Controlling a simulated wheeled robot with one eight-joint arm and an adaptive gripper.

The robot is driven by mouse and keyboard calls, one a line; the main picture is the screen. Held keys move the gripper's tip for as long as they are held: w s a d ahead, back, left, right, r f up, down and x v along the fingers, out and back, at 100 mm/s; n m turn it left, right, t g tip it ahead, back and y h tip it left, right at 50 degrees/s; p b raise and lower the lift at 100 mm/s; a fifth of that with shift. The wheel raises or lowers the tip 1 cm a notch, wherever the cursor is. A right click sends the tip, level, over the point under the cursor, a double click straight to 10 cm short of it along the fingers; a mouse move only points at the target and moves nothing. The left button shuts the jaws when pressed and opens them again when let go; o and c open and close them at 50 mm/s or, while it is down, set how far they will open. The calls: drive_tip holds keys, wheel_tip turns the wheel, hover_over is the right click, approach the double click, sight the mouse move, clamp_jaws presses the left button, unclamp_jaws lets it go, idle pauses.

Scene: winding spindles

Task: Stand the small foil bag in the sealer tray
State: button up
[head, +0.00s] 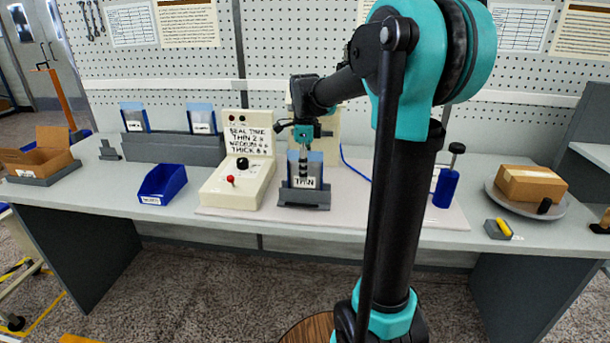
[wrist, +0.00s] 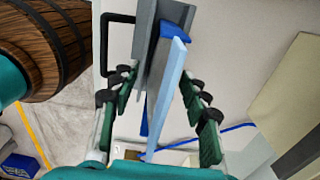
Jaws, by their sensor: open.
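In the wrist view my open gripper (wrist: 160,92) has a finger on either side of the light-blue bag (wrist: 170,85), with visible gaps to both. The grey tray (wrist: 147,40) shows beyond it. The bag's lower part is hidden in the tray.
A grey rack (head: 175,150) holds two other bags. A blue bin (head: 162,183) and a blue bottle (head: 446,185) stand on the bench.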

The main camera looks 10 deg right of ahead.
wheel_tip(320, 180, up, 10)
drive_tip(key=shift+f, duration=0.2)
idle(0.3)
